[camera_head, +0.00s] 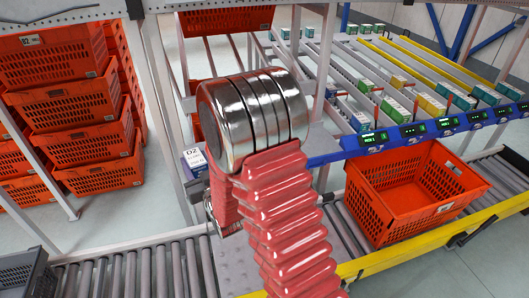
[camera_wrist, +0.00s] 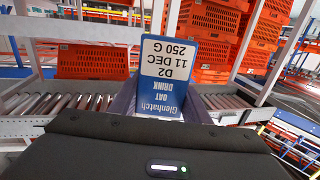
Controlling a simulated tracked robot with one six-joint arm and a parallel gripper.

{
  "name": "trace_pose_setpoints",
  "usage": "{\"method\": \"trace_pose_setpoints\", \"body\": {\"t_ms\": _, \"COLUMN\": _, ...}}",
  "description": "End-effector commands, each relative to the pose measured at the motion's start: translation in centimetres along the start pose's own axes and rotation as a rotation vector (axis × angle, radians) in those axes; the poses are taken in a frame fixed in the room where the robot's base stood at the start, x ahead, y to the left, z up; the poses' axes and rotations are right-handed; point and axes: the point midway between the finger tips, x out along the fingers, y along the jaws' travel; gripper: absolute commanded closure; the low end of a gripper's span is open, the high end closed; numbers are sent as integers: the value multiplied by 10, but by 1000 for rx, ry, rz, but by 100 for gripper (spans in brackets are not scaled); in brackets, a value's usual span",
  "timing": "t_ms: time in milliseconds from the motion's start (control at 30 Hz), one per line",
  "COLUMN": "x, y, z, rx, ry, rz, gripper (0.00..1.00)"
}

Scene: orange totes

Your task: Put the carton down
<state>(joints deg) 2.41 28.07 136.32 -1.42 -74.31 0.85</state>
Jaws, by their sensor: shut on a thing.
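The carton (camera_wrist: 168,62) is blue and white and reads "Glenhatch oat drink, D2, 11 DEC, 250 G", upside down in the wrist view. My gripper (camera_wrist: 160,108) is shut on it, with one dark finger on each side. In the head view the carton (camera_head: 194,158) shows just left of my red and silver arm, which hides most of the gripper. The carton appears held above the roller conveyor (camera_head: 130,270); its lower end is hidden, so I cannot tell the gap.
An orange tote (camera_head: 376,212) stands on the conveyor at right; its visible inside looks empty. Stacked orange totes (camera_head: 85,110) stand at left. A dark grey crate (camera_head: 22,275) is at bottom left. Sloped lanes with cartons and a blue display rail (camera_head: 390,138) lie behind. Metal posts stand close by.

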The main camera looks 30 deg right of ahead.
Motion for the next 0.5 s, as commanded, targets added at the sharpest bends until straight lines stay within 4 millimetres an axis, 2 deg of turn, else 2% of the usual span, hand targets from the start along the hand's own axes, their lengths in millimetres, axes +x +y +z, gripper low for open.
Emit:
{"method": "trace_pose_setpoints", "body": {"t_ms": 300, "x": 66, "y": 89, "z": 12, "rx": 16, "ry": -4, "rz": 67, "gripper": 86}}
{"method": "trace_pose_setpoints", "body": {"t_ms": 500, "x": 98, "y": 154, "z": 19, "rx": 18, "ry": -11, "rz": 111, "gripper": 86}}
